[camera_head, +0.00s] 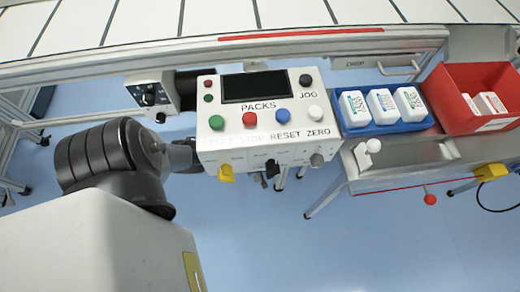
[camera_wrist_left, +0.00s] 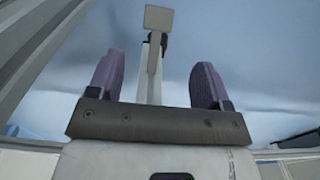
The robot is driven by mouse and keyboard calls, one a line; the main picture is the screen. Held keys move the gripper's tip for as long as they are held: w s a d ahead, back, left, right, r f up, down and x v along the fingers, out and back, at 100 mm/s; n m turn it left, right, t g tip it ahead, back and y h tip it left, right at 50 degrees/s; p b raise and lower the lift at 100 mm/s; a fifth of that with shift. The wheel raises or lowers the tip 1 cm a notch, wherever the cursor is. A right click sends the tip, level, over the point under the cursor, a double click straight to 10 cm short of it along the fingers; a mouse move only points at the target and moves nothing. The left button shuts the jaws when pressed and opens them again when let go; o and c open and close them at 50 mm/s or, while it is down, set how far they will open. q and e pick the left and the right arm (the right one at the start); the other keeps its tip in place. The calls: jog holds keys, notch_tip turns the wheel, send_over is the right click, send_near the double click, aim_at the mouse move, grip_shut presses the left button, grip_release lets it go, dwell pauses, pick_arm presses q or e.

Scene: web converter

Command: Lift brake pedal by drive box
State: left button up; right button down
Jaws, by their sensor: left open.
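The drive box (camera_head: 152,93) is a small pale box with dark knobs, left of the large control panel in the head view. In the left wrist view, a pale lever with a square plate (camera_wrist_left: 158,18) on a thin stem appears between my fingers; it looks like the brake pedal. I cannot tell its depth, and its lower end is hidden behind my gripper. My left gripper (camera_wrist_left: 156,72) is open, with purple finger pads on either side of the stem in the picture. In the head view my left arm's far end is hidden by the control panel. My right gripper is not in view.
The control panel (camera_head: 262,132) with coloured buttons stands right of my left arm. A blue tray (camera_head: 385,128) of white packs and a red bin (camera_head: 478,118) stand farther right. A conveyor frame (camera_head: 250,48) runs across the back. Blue floor (camera_head: 300,245) lies open in front.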

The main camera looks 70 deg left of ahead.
aim_at(258, 179)
pick_arm(q)
notch_tip(258, 179, down, 9)
jog(key=b, duration=0.7)
jog(key=shift+f, duration=0.2)
jog(key=shift+w+f+b, duration=0.1)
jog(key=shift+f+b, duration=0.75)
jog(key=shift+f, duration=0.05)
